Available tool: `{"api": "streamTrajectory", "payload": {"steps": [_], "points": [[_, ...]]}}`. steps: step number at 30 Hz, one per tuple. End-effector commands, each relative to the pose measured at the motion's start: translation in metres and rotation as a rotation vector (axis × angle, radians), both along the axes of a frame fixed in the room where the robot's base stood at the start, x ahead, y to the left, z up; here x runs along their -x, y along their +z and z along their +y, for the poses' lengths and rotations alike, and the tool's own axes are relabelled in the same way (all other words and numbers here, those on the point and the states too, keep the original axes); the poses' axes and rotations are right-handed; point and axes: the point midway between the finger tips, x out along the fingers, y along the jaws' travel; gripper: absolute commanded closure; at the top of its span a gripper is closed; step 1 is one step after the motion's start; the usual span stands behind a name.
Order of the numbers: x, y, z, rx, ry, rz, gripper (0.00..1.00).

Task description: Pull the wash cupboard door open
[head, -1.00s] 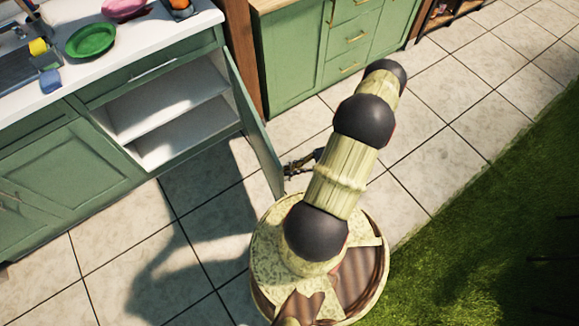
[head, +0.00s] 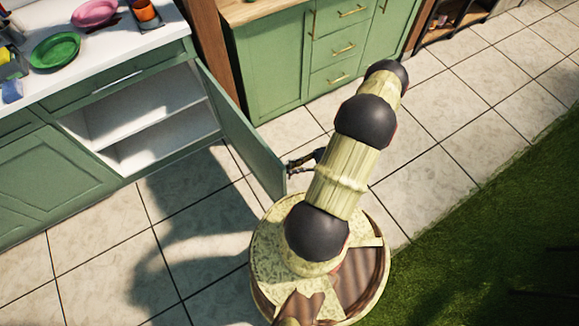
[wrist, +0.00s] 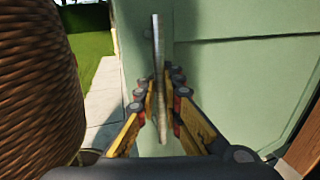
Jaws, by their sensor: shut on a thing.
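The wash cupboard door (head: 240,132) is a green panel hinged on the right side of the cupboard opening. It stands well open, swung out over the paving. The cupboard (head: 150,125) shows white inside, with one shelf, and looks empty. My gripper (head: 302,163) is at the door's free edge, partly hidden behind my arm. In the wrist view my gripper (wrist: 160,105) has its fingers on both sides of a thin upright handle bar (wrist: 157,65), shut on it. The green door face (wrist: 215,90) fills the background there.
A white counter (head: 120,50) above the cupboard holds a green plate (head: 55,50), a pink plate (head: 95,13) and an orange cup (head: 145,11). A green cabinet with drawers (head: 270,75) stands beyond the door. Paving (head: 450,130) is clear at right, with grass (head: 480,260) beyond.

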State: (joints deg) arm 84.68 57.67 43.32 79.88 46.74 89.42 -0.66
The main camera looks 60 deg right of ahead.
Motion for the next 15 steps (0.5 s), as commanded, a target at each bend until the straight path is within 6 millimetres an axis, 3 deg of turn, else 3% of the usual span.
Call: {"api": "streamTrajectory", "payload": {"steps": [8,9,15], "points": [[0.0018,-0.0009,0.0028,-0.003,0.005,0.002,1.00],[0.0017,-0.0009,0.0027,-0.003,0.005,0.002,0.91],[0.0010,-0.0006,0.0016,-0.002,0.003,0.001,0.80]]}}
